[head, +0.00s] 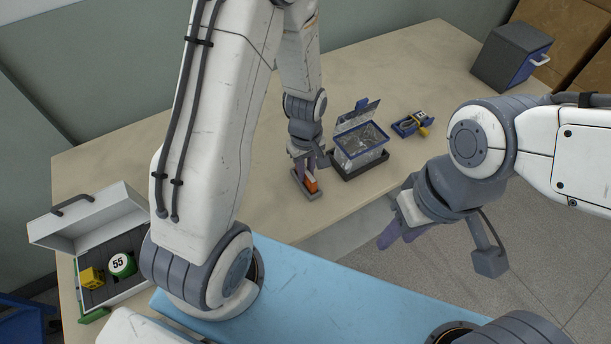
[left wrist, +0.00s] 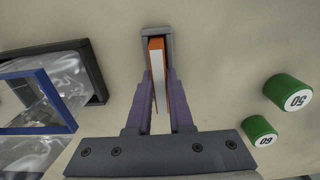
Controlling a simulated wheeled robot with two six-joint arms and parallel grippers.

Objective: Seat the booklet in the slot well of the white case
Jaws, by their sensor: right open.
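The orange booklet (head: 311,185) with white page edges stands upright in a small grey holder (head: 312,198) on the table; it also shows in the left wrist view (left wrist: 156,62). My left gripper (head: 304,168) is over it, pointing down, its purple fingers (left wrist: 160,85) against both sides of the booklet. The white case (head: 135,287) stands open at the far left, lid (head: 88,217) raised. It holds a yellow block (head: 92,277) and a green cylinder marked 55 (head: 121,264); my left arm partly covers its right side. My right gripper (head: 396,236) is open and empty, off the table's front edge.
A blue-rimmed clear box (head: 361,149) in a dark tray (head: 362,171) stands right of the holder. A blue tray (head: 412,124) with a yellow item lies beyond. Two numbered green cylinders (left wrist: 287,91) (left wrist: 258,131) stand on the holder's other side. A dark grey bin (head: 510,56) is at back right.

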